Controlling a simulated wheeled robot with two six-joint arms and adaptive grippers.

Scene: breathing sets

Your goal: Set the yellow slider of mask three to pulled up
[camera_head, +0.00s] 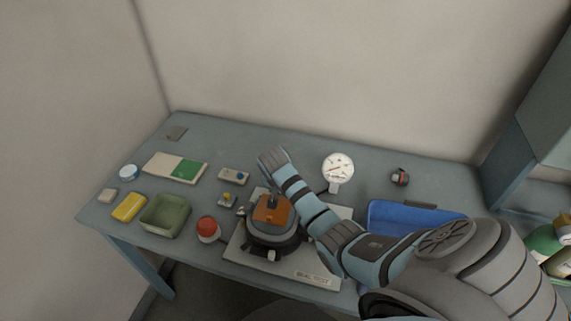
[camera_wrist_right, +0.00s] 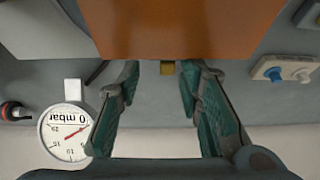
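A dark round mask unit with an orange block (camera_head: 271,209) on top sits on a pale plate (camera_head: 300,268) at the table's front middle. No mask number is readable. My left gripper is not in view.
A round pressure gauge (camera_head: 338,168) stands right of the mask, with a blue tray (camera_head: 385,215) beyond. To the left are a red button (camera_head: 208,228), a green bin (camera_head: 146,224), and a small box with a blue knob (camera_head: 234,176).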

